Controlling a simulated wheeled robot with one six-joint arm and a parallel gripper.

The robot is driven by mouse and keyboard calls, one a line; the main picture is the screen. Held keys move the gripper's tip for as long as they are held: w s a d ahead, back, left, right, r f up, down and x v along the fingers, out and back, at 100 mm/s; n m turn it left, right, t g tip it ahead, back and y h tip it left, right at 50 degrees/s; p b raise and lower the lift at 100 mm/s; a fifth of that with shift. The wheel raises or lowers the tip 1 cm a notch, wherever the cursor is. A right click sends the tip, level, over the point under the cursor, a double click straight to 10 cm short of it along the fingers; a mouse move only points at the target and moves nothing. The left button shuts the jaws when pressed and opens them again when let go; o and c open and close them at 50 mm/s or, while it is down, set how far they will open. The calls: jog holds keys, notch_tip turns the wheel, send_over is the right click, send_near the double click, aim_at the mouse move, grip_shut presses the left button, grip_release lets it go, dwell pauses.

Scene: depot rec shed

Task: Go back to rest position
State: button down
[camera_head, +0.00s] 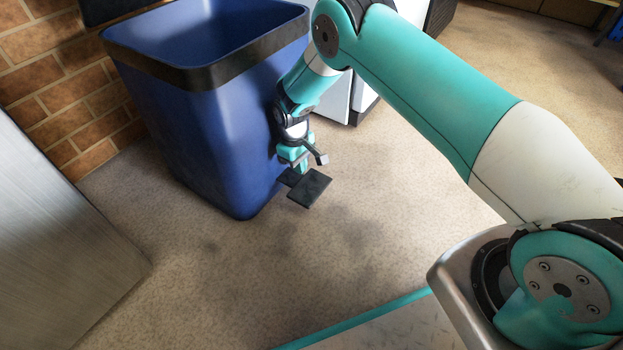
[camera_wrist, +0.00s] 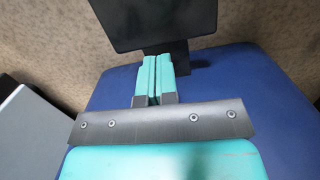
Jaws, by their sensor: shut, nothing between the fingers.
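My gripper (camera_head: 303,167) is low beside the blue bin (camera_head: 205,125), at its right side and outside it. In the wrist view my gripper (camera_wrist: 157,60) has its two teal fingers together, with only a thin line between them and nothing held. A dark flat square panel (camera_head: 311,188) shows just below the fingertips in the head view, with a smaller dark piece next to it. In the wrist view the dark panel (camera_wrist: 150,22) is beyond the fingertips. I cannot tell whether the fingers touch it.
The blue bin has a black rim and stands by a brick wall (camera_head: 75,125). A grey metal surface (camera_head: 55,235) is at the lower left. A white cabinet-like object (camera_head: 366,91) is behind my arm. Brown floor (camera_head: 225,265) in front of the bin is clear.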

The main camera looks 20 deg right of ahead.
jog(key=shift+r, duration=0.65)
jog(key=s+a+r+y+p, duration=0.1)
jog(key=s+r+p, duration=0.25)
jog(key=r, duration=0.95)
jog(key=s+a+r+y+p, duration=0.1)
jog(key=s+r+p, duration=0.25)
jog(key=r, duration=0.85)
jog(key=s+a+r+y+p, duration=0.1)
jog(key=s+a+r+p, duration=0.2)
jog(key=r, duration=1)
jog(key=s+d+r+t+y+p, duration=0.1)
jog(key=s+d+r+y+p, duration=0.1)
jog(key=s+r+p, duration=1.85)
jog(key=r+p, duration=1.2)
jog(key=r, duration=0.4)
jog(key=s+r+p, duration=0.3)
jog(key=r+p, duration=1.2)
jog(key=r, duration=0.5)
jog(key=shift+r+n, duration=0.15)
jog(key=shift+n, duration=0.15)
